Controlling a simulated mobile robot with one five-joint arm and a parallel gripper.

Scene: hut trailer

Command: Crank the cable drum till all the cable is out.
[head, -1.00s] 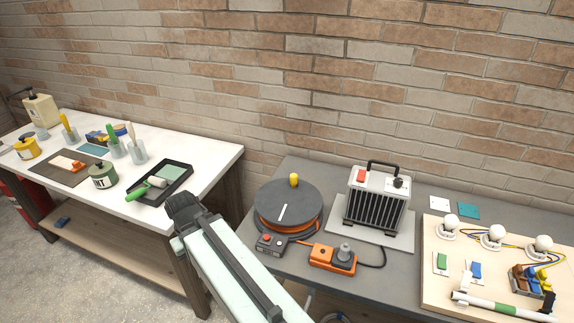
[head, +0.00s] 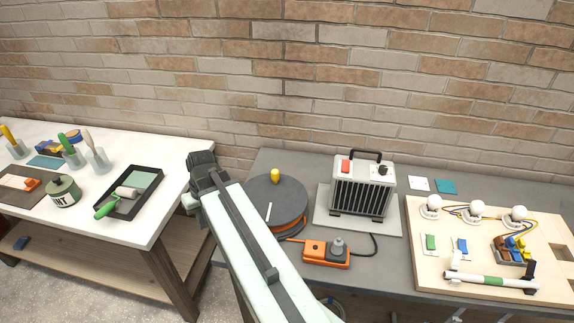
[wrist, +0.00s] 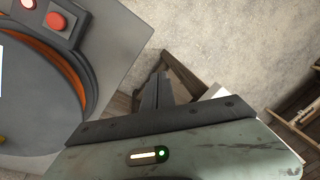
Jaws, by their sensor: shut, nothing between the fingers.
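The cable drum (head: 290,208) sits on the grey bench, left of the heater, with a dark grey top and orange cable showing around its side. A yellow crank knob (head: 275,176) stands at the top's far edge, and a white stripe marks the top. My arm crosses in front of the drum's left side. The wrist view shows part of the drum (wrist: 40,75) at left, with orange cable at its rim. My gripper (wrist: 162,76) is shut and empty, apart from the drum and to its right in that view.
An orange socket box (head: 322,253) with a plug lies before the drum, near the heater (head: 362,190). A lamp board (head: 430,265) is at right. A white table (head: 130,235) with painting tools is at left, with a gap between it and the bench (head: 390,245).

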